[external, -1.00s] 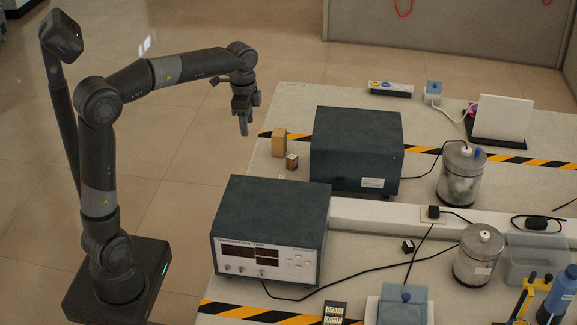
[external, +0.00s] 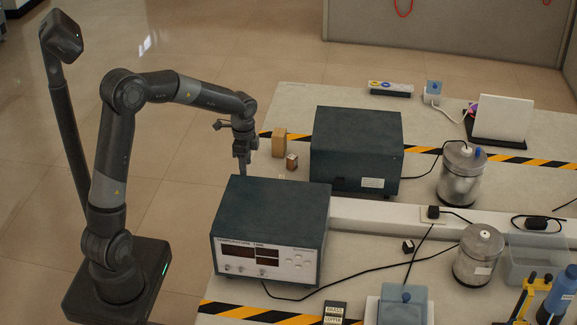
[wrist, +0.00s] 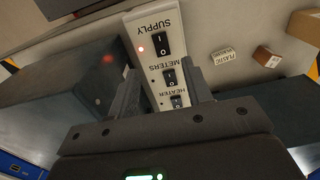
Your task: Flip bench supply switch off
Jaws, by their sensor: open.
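In the wrist view a pale panel carries a column of black rocker switches. The supply switch (wrist: 162,43) is at the top, marked SUPPLY, with a glowing red lamp (wrist: 140,50) beside it. The meters switch (wrist: 168,75) and the heater switch (wrist: 176,101) are below it. My gripper (wrist: 162,70) is open and empty, its fingers on either side of the panel's lower part. The supply switch lies just beyond the fingertips. In the external view my gripper (external: 243,165) points down behind the temperature unit (external: 270,215); the switch panel is hidden there.
A second dark box (external: 357,145) stands to the right of my gripper. Two small blocks, a tall one (external: 279,142) and a short one (external: 291,161), stand near it. A PLASTIC label (wrist: 224,55) lies beside the panel. Metal cans and cables are farther right.

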